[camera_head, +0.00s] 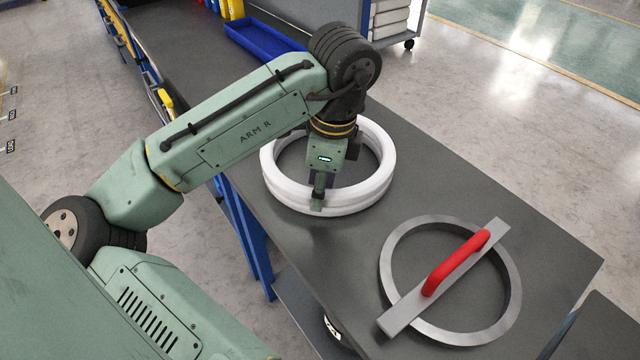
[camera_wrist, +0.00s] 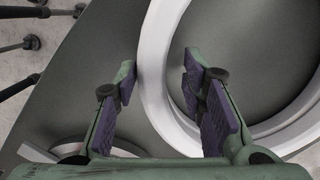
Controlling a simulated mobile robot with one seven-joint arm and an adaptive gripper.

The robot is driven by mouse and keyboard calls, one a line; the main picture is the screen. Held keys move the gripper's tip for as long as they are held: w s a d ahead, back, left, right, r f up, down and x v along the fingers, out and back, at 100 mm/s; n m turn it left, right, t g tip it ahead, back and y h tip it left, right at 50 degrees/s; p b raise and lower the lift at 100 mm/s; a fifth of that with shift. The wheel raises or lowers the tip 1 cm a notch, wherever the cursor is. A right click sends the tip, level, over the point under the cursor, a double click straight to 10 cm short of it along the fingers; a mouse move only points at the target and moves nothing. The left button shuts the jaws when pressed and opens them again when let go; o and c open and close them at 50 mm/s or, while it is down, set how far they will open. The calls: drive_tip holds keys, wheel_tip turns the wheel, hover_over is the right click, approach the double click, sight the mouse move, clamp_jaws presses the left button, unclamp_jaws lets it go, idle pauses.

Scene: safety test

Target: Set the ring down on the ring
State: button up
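A white ring stack (camera_head: 378,187) lies flat on the dark table, left of the table's middle. It looks like two white rings, one on top of the other, nearly aligned; a seam runs around the outside. My gripper (camera_head: 317,197) points down at the near rim of the stack. In the wrist view, the white rim (camera_wrist: 154,70) passes between the two fingers of my gripper (camera_wrist: 160,90). The fingers are apart, one outside and one inside the ring, with a gap visible beside the inner finger. The lower ring is mostly hidden from above.
A grey metal ring (camera_head: 510,290) with a flat bar and red handle (camera_head: 455,262) lies on the table at the front right. A blue tray (camera_head: 262,38) stands at the far end. The table (camera_head: 480,190) is bare between the rings and its right edge.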

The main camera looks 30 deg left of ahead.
drive_tip(key=shift+o, duration=0.3)
wheel_tip(320, 180, up, 19)
drive_tip(key=d+p, duration=0.1)
drive_tip(key=p, duration=0.8)
drive_tip(key=shift+w+d, duration=0.2)
drive_tip(key=shift+d, duration=0.05)
idle(1.0)
